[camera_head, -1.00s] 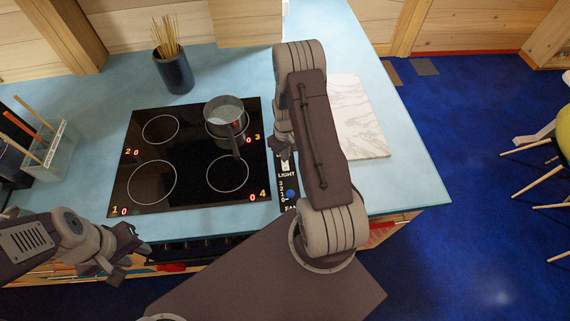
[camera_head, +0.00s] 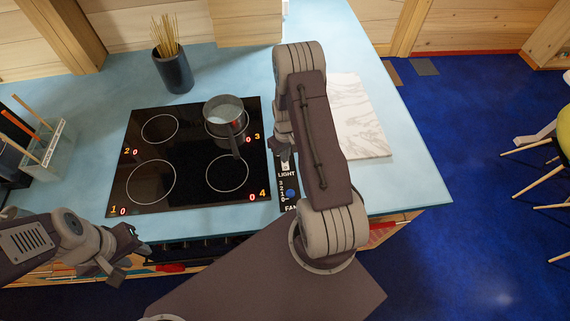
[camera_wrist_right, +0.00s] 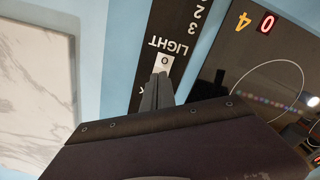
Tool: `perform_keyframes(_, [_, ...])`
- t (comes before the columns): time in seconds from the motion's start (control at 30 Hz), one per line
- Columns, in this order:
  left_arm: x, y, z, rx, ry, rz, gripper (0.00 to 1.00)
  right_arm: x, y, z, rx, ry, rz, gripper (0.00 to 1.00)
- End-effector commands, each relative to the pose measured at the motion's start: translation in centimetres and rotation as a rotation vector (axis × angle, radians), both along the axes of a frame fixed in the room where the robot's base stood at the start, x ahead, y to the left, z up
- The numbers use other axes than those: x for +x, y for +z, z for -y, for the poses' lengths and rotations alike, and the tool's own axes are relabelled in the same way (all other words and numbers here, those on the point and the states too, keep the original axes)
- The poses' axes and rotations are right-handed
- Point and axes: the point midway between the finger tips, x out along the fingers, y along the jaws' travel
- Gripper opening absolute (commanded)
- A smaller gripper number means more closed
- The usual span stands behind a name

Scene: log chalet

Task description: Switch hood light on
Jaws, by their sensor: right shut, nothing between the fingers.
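The black control strip (camera_head: 284,186) labelled LIGHT and FAN runs along the right side of the cooktop. Its small white light switch with a 0 (camera_wrist_right: 165,65) shows just beyond my right fingertips in the right wrist view, and next to the word LIGHT in the head view (camera_head: 285,167). My right gripper (camera_wrist_right: 158,82) is shut and empty, pointing at the strip with its tips at the switch's near edge; I cannot tell whether they touch. In the head view my arm partly hides it. My left gripper (camera_head: 134,263) is open and empty near the counter's front edge.
A black cooktop (camera_head: 200,150) carries a grey pot (camera_head: 226,118) at its back right. A marble board (camera_head: 360,120) lies right of my right arm. A dark vase of sticks (camera_head: 174,72) and a glass holder (camera_head: 55,150) stand on the blue counter.

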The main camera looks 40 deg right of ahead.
Motion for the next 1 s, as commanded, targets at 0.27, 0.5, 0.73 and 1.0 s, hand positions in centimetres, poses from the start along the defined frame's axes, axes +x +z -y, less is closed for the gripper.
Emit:
perform_keyframes(0.27, [0.0,-0.4,0.0,0.000,0.000,0.000,0.36,0.0,-0.5,0.0,0.000,0.000,0.000,0.00])
perform_keyframes(0.5, [0.0,-0.7,0.0,0.000,0.000,0.000,0.36,0.0,-0.9,0.0,0.000,0.000,-0.001,0.00])
perform_keyframes(0.73, [0.0,0.2,0.0,0.000,0.000,0.000,0.36,0.0,0.1,0.0,0.000,0.000,0.000,0.00])
perform_keyframes(1.0, [0.0,2.3,0.0,0.000,0.000,0.000,0.36,0.0,2.9,0.0,0.000,0.000,0.000,0.00])
